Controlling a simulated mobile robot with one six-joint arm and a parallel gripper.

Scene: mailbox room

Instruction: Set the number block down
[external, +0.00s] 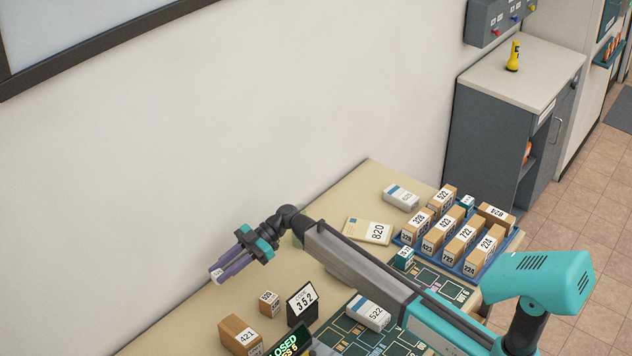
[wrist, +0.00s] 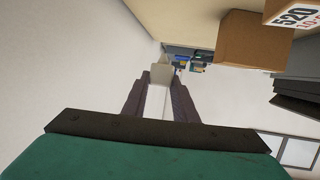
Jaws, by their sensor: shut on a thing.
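My gripper (external: 217,273) is at the left end of my outstretched arm, above the back left part of the table and near the wall. It is shut on a small pale block (external: 219,277), of which only a little shows between the purple fingers. In the wrist view, the fingers (wrist: 160,98) close on the same white block (wrist: 158,102). No number can be read on it, and its exact height above the table is hard to tell.
The table (external: 185,325) holds brown boxes marked 421 (external: 240,336) and 520 (external: 269,304), and a dark stand marked 352 (external: 302,303). A white 522 block (external: 369,312) lies on a green board. Several numbered boxes fill a blue tray (external: 473,273). An 820 package (external: 368,231) lies nearby.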

